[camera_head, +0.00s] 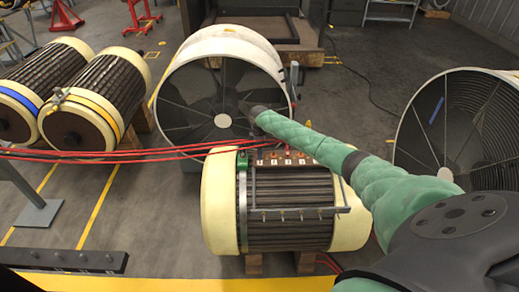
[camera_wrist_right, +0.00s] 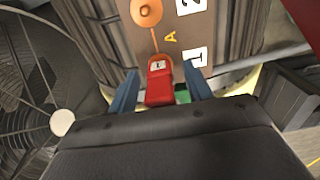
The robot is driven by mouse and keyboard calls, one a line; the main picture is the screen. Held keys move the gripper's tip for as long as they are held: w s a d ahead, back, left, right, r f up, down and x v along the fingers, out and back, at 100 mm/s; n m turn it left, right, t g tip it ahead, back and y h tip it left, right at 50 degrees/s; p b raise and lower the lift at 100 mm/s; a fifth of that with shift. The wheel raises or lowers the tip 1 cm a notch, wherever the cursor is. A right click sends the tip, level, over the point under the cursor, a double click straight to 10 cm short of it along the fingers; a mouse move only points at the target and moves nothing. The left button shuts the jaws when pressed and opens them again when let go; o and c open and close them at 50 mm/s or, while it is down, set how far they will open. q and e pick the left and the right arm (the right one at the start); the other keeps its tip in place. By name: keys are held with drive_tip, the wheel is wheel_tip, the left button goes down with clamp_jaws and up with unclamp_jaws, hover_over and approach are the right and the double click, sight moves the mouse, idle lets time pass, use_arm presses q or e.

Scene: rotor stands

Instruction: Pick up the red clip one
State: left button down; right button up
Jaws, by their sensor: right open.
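The red clip (camera_wrist_right: 159,84) shows in the right wrist view, upright against the rotor's brown labelled panel (camera_wrist_right: 171,40). My right gripper (camera_wrist_right: 160,72) is open, with one blue finger on each side of the clip. I cannot tell whether either finger touches it. In the head view my right gripper (camera_head: 252,110) is a dark tip at the end of the green-sleeved arm, above the rear of the front rotor (camera_head: 290,215). I cannot make out the clip for sure there. My left gripper is not in view.
Red cables (camera_head: 110,155) run from the left to the front rotor's panel. A large fan housing (camera_head: 215,45) stands behind, and another round fan housing (camera_head: 470,85) at the right. Two more rotors (camera_head: 95,100) stand at the left.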

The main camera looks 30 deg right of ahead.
drive_tip(key=shift+s, duration=0.1)
drive_tip(key=c, duration=1.1)
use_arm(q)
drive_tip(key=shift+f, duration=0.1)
use_arm(e)
drive_tip(key=shift+r, duration=0.1)
